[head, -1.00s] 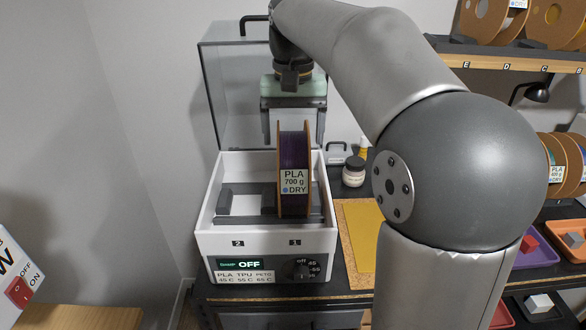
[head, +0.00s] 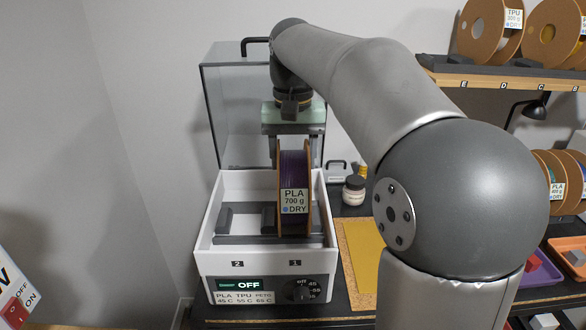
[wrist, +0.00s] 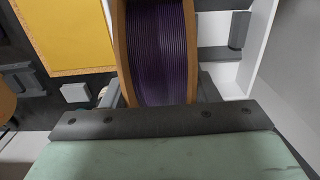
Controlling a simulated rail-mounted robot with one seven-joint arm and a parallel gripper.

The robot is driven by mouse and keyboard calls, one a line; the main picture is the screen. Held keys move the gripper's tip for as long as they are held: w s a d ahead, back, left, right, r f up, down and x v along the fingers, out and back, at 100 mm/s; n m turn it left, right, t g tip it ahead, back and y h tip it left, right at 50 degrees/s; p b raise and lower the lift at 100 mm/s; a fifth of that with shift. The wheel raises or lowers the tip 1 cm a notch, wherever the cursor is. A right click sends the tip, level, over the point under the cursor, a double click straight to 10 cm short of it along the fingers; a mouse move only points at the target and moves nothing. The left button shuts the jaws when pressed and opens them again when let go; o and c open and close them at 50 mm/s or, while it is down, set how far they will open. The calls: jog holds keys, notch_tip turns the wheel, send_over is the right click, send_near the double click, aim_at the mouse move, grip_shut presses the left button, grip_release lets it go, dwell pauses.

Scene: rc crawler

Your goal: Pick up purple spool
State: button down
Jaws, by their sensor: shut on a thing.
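The purple spool (head: 293,172) stands upright in the right-hand slot, marked 1, of the white dryer box (head: 225,262). It has brown flanges and a label reading PLA 700 g DRY. My gripper (head: 294,148) reaches down from above and is shut on the spool's upper part; its fingertips are largely hidden. In the wrist view the purple winding (wrist: 160,55) lies between brown flanges, centred just beyond the gripper's dark plate (wrist: 150,121). The spool's lower edge is still inside the box walls, and I cannot tell whether it touches the rack.
The dryer's clear lid (head: 228,110) stands open behind the box. The slot marked 2 is empty. A small jar (head: 354,190) and a yellow sheet (head: 366,255) lie to the right. A shelf with spools (head: 490,30) is at upper right. My own arm covers much of the right.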

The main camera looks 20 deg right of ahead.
jog(key=shift+r, duration=0.55)
notch_tip(320, 180, up, 2)
jog(key=shift+r, duration=0.2)
jog(key=s+d+r+b, duration=0.1)
jog(key=s+d+r, duration=0.6)
jog(key=s, duration=0.5)
notch_tip(320, 180, up, 2)
jog(key=shift+d+r, duration=0.25)
